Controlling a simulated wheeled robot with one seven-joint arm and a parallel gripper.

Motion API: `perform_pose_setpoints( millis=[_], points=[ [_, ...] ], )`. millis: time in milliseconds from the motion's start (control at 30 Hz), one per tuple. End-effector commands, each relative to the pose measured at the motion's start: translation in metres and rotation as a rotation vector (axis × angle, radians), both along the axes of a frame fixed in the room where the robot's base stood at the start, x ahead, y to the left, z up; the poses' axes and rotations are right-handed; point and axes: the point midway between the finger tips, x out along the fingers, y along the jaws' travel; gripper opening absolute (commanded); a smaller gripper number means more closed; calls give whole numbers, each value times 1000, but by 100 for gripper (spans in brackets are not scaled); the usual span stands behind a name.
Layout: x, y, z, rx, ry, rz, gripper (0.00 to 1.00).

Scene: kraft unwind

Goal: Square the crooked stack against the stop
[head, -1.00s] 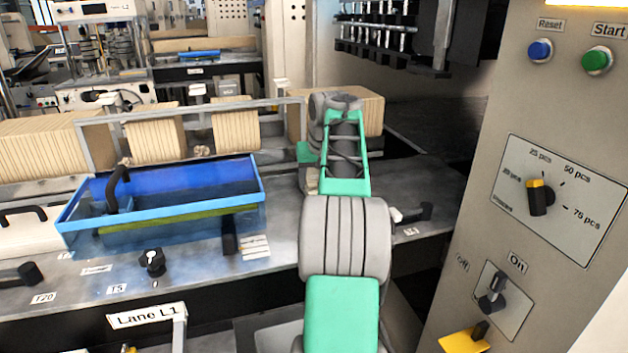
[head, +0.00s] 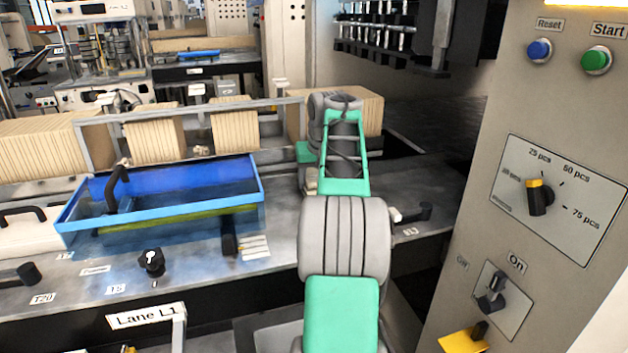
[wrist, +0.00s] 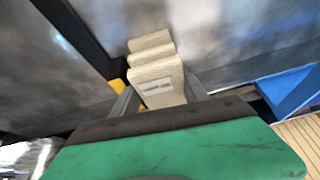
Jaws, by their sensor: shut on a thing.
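In the wrist view a stack of beige kraft pieces (wrist: 154,72) lies between the two grey fingers of my gripper (wrist: 159,92). Its pieces are staggered, not flush, and the nearest carries a small printed label. My gripper is shut on this stack. A yellow part (wrist: 117,87) shows just left of the stack, beside a long dark bar (wrist: 72,28); I cannot tell whether either is the stop or touches the stack. In the head view my own arm hides the fingers and most of the stack.
A blue open tray (head: 160,205) stands left of my arm; its edge shows in the wrist view (wrist: 290,88). Rows of upright kraft pieces (head: 155,138) stand behind it in a grey frame. A control panel (head: 555,150) rises close on the right. Black handles line the bench front.

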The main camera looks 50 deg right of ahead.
Motion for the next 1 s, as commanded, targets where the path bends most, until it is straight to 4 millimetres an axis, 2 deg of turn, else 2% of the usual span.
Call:
perform_pose_setpoints(
  millis=[367,400,700,1000],
  points=[
    [2,4,-2,1,1,2,11],
    [2,4,-2,1,1,2,53],
    [1,2,-2,1,1,-1,77],
    [-1,-1,-1,0,0,-7,77]
  ],
)
